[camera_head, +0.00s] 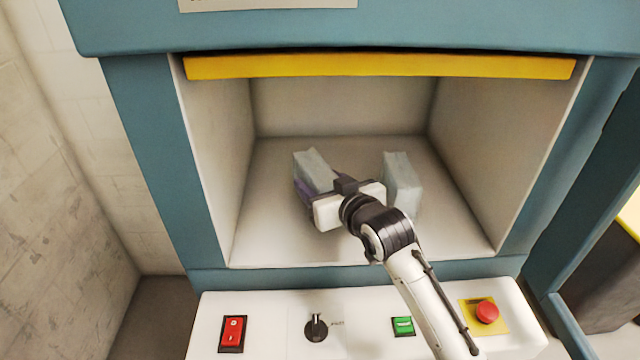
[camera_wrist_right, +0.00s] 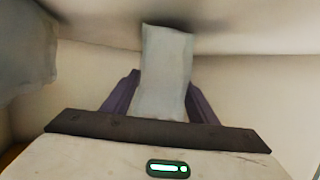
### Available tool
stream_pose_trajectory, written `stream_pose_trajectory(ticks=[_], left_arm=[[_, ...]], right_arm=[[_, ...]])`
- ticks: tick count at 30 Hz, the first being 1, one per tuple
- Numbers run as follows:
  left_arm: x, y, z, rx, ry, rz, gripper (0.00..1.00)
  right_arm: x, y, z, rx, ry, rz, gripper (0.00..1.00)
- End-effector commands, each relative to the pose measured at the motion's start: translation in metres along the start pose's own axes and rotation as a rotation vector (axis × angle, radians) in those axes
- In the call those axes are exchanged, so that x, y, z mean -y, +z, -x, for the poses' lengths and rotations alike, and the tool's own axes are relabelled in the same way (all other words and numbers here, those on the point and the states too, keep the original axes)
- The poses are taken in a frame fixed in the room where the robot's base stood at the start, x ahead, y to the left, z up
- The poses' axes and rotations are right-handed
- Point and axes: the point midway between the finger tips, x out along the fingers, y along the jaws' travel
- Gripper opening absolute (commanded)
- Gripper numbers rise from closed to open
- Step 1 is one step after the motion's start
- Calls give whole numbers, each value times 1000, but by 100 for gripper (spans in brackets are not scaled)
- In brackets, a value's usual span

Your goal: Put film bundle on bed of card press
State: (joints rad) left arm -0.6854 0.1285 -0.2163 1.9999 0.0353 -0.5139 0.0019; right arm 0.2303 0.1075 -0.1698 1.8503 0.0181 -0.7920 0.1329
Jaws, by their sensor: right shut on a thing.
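The card press (camera_head: 145,130) is a blue-green machine with an open white chamber, and its pale bed (camera_head: 270,235) is the chamber floor. My right gripper (camera_head: 318,178) is inside the chamber, its arm coming in from the lower right. It is shut on a pale grey-blue film bundle (camera_head: 313,168), which also shows between the purple fingers in the right wrist view (camera_wrist_right: 166,70). I cannot tell whether this bundle touches the bed. A second similar bundle (camera_head: 402,178) stands on the bed to the right of the gripper. My left gripper is not in view.
A yellow bar (camera_head: 380,66) runs across the top of the chamber opening. The front panel has a red switch (camera_head: 232,334), a black knob (camera_head: 316,328), a green switch (camera_head: 403,326) and a red stop button (camera_head: 487,312). Bare bed lies around the bundles.

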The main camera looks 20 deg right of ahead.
Motion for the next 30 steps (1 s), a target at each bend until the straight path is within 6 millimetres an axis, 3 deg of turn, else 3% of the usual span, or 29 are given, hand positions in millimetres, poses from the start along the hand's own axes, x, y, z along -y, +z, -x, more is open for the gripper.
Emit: stream_pose_trajectory(ticks=[7, 29, 30], left_arm=[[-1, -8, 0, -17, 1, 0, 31], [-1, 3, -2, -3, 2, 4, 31], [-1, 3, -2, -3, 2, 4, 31]], right_arm=[[0, 0, 0, -2, 0, 0, 27], [0, 11, -4, -1, 0, 0, 27], [0, 11, -4, -1, 0, 0, 55]])
